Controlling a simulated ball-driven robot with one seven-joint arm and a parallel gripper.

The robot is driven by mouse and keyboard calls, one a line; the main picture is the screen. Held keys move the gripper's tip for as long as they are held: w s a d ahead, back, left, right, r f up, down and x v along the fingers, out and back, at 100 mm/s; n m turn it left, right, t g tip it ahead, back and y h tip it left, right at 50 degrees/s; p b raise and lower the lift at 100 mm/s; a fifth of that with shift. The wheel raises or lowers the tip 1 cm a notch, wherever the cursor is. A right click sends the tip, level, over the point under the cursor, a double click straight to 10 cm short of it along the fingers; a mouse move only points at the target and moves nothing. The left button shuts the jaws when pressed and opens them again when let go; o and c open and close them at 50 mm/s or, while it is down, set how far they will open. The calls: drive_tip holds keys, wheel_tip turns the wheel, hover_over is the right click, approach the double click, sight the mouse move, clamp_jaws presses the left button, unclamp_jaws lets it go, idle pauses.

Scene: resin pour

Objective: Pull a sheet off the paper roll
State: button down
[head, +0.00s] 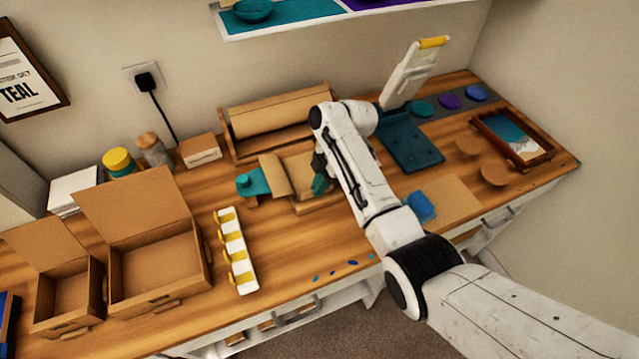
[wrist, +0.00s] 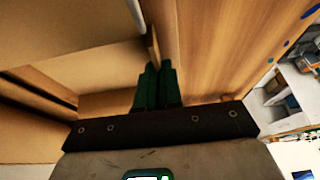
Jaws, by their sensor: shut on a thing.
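The brown paper roll (head: 270,114) lies in a wooden holder (head: 228,140) against the back wall. Brown paper (head: 300,168) shows in front of the holder, beside my gripper, with a curled piece (head: 273,175) at its left. My gripper (head: 321,183) has dark green fingers and is low over the table in front of the holder. In the wrist view the fingers (wrist: 157,84) are close together on a thin brown edge (wrist: 153,45), which looks like the paper.
A teal item (head: 252,183) lies left of the paper. A white rack with yellow parts (head: 236,252) and open cardboard boxes (head: 155,262) stand farther left. A teal mat (head: 411,147) and a framed tray (head: 512,136) lie to the right. Bare wood shows at the front.

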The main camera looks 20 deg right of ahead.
drive_tip(key=shift+s, duration=0.3)
drive_tip(key=c, duration=1.3)
unclamp_jaws()
drive_tip(key=b+v, duration=0.1)
drive_tip(key=v, duration=0.9)
drive_tip(key=shift+d+r, duration=0.25)
drive_tip(key=shift+r, duration=0.05)
